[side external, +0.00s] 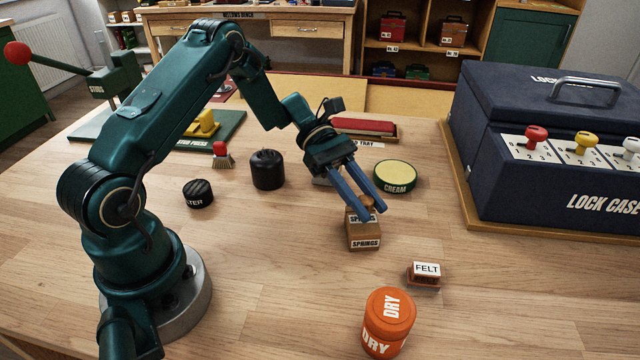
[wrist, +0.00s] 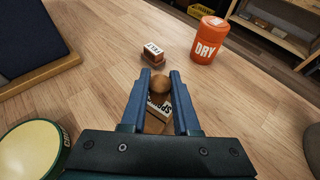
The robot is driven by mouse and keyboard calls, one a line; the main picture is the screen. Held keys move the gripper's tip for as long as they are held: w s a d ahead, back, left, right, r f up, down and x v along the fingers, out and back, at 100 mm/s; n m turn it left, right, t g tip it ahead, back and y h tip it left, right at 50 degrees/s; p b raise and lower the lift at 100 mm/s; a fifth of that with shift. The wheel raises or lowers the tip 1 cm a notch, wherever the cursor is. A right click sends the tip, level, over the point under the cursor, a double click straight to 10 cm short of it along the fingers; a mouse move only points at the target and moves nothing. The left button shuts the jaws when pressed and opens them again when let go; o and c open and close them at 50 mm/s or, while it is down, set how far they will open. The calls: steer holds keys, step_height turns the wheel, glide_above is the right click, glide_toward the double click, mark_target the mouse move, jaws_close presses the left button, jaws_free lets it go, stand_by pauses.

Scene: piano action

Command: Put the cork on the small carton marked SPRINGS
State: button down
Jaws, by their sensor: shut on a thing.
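The cork (side external: 367,201) is a small brown piece between the blue fingers of my gripper (side external: 376,213). In the wrist view the cork (wrist: 160,84) shows as a rounded brown top between the two fingertips (wrist: 160,80). My gripper is shut on it. The small carton marked SPRINGS (side external: 363,238) stands on the table directly below the cork. The carton (wrist: 157,112) also shows between the fingers in the wrist view, partly hidden by them. The cork is at or just above the carton's top; I cannot tell whether they touch.
A FELT block (side external: 425,275) and an orange DRY jar (side external: 388,322) stand in front. A green CREAM tin (side external: 395,177) is close behind. A black lidded pot (side external: 267,169) stands to the left, the blue lock case (side external: 540,150) to the right. Bare table lies between.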

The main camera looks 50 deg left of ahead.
steer(key=shift+f, duration=0.55)
steer(key=c, duration=0.7)
jaws_free()
steer(key=shift+f, duration=0.15)
steer(key=shift+o, duration=0.2)
